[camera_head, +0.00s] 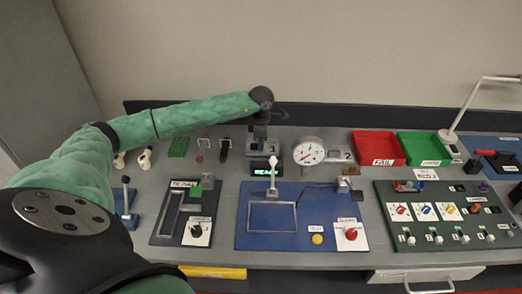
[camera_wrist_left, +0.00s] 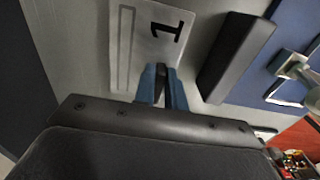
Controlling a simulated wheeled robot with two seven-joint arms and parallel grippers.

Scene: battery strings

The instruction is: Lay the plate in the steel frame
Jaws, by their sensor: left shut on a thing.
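My left gripper (camera_head: 262,134) is at the back of the bench, behind the small display, pointing down. In the left wrist view its blue fingers (camera_wrist_left: 162,86) are closed on a thin dark piece (camera_wrist_left: 161,76), mostly hidden between them. I cannot tell whether this piece is the plate. Beyond the fingertips is a light grey metal piece (camera_wrist_left: 152,30) marked 1, with a long slot outline on its left. I cannot tell whether it is the steel frame or whether the held piece touches it. My right gripper is not in view.
A black display box (camera_head: 265,168) stands close in front of the left gripper. A round gauge (camera_head: 308,152) is to its right, and a blue panel (camera_head: 300,222) with a lever lies in front. Red (camera_head: 378,148) and green (camera_head: 424,149) trays stand further right.

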